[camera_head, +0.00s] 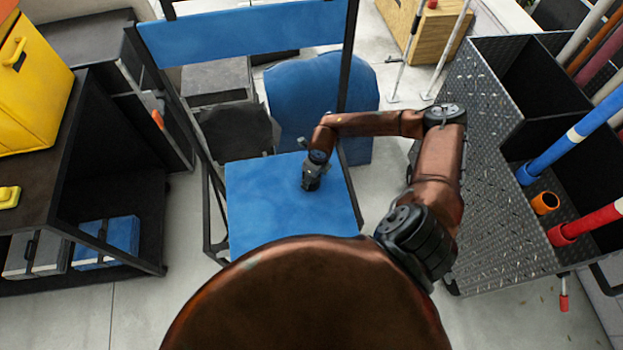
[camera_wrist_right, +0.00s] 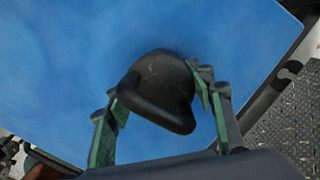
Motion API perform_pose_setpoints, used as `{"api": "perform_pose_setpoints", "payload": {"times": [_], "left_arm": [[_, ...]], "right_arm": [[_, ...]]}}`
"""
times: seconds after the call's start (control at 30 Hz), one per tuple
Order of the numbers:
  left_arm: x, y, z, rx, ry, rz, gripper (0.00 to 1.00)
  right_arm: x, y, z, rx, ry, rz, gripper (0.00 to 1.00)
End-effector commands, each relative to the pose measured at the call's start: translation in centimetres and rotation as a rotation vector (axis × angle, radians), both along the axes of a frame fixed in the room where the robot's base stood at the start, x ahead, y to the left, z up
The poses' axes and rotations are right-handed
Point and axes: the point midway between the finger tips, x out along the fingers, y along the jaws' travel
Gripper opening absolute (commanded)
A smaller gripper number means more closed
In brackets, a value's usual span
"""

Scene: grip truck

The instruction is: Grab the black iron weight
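The black iron weight (camera_wrist_right: 162,80) sits on the blue seat of a chair-like stand (camera_head: 285,215). It has a rounded body and a loop handle that points toward the wrist camera. My right gripper (camera_head: 311,184) reaches down over the seat. In the right wrist view its two green-padded fingers (camera_wrist_right: 163,112) are spread, one on each side of the weight. They are very close to its sides, and I cannot tell whether they touch it. In the head view the weight is hidden by the gripper or too small to tell. My left gripper is not in view.
A black shelf unit (camera_head: 60,190) with a yellow case (camera_head: 30,75) stands at left. A dark metal bin (camera_head: 480,180) with coloured poles stands at right. The stand's blue backrest bar (camera_head: 245,33) and black posts rise behind the seat. Bare floor shows on both sides.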

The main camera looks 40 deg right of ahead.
Motion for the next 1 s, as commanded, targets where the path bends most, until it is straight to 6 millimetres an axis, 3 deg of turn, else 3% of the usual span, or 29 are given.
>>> {"api": "perform_pose_setpoints", "payload": {"times": [0.63,1.0], "left_arm": [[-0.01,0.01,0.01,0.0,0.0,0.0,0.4],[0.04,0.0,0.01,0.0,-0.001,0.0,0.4]], "right_arm": [[0.0,-0.06,0.03,-0.001,0.0,-0.001,0.01],[0.28,-0.01,0.28,0.001,-0.006,-0.001,0.0]]}}
